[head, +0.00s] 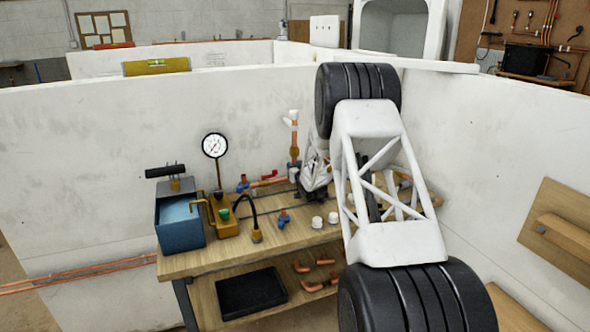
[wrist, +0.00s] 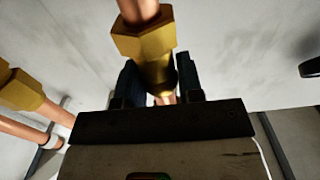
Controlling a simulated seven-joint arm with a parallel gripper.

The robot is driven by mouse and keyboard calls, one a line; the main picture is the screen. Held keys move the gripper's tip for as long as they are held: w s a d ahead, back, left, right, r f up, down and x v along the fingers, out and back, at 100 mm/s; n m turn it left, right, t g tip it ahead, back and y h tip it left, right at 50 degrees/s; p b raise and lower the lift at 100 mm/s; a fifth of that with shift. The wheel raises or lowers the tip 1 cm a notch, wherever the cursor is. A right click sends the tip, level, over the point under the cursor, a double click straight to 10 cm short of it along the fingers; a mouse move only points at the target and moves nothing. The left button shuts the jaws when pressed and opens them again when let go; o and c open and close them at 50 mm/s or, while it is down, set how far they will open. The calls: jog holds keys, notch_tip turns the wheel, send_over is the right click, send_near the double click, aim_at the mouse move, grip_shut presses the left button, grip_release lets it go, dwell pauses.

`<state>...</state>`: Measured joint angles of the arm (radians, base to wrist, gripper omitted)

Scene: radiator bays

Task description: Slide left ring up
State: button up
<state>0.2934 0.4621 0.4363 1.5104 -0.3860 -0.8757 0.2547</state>
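In the wrist view a vertical copper pipe (wrist: 138,10) carries a brass nut (wrist: 143,40) with a narrower brass part (wrist: 158,72) under it. The dark fingers of my gripper (wrist: 160,88) stand on either side of that lower brass part, spread apart. A light gap shows beside the pipe low between the fingers; whether they touch the brass I cannot tell. Another brass fitting (wrist: 18,90) sits at the left edge. No separate ring is clearly seen. In the head view my gripper (head: 313,180) is low over the bench's back, its fingertips unclear.
The wooden bench (head: 265,240) holds a blue tank (head: 180,220), a pressure gauge (head: 215,147) and several small fittings. A copper pipe with a white-topped valve (head: 294,145) stands close left of my gripper. White walls enclose the back and right. Copper pipes (wrist: 30,130) run at the left in the wrist view.

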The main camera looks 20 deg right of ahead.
jog(key=shift+c, duration=0.8)
jog(key=shift+r, duration=1.3)
jog(key=o, duration=0.8)
jog(key=shift+o, duration=0.2)
jog(key=shift+s, duration=0.15)
jog(key=s, duration=0.6)
jog(key=shift+s, duration=0.35)
